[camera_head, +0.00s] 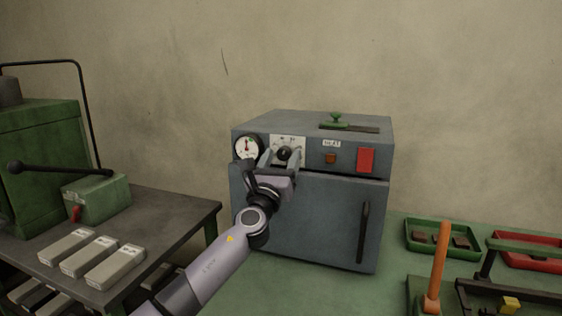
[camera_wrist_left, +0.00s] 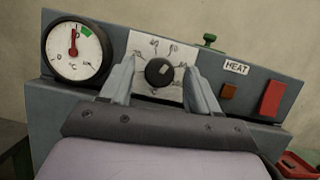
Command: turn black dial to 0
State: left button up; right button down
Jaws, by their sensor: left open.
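The black dial (camera_head: 284,153) sits on a white scale plate on the front of a grey-blue oven box. In the left wrist view the dial (camera_wrist_left: 160,71) shows a pale mark toward its upper right; the scale numbers are too small to read surely. My left gripper (camera_head: 282,158) is in front of the panel, with its fingers open on either side of the dial. In the left wrist view the left gripper's fingers (camera_wrist_left: 161,80) stand apart from the dial, with gaps on both sides. My right gripper is not in view.
A round gauge (camera_wrist_left: 75,50) is left of the dial. A HEAT label (camera_wrist_left: 236,68), a brown button (camera_wrist_left: 228,91) and a red switch (camera_wrist_left: 272,98) are to the right. The oven door handle (camera_head: 363,231) stands out below. A green knob (camera_head: 337,118) is on top.

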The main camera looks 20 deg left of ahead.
pick_arm(q)
jog(key=c, duration=1)
jog(key=shift+c, duration=0.2)
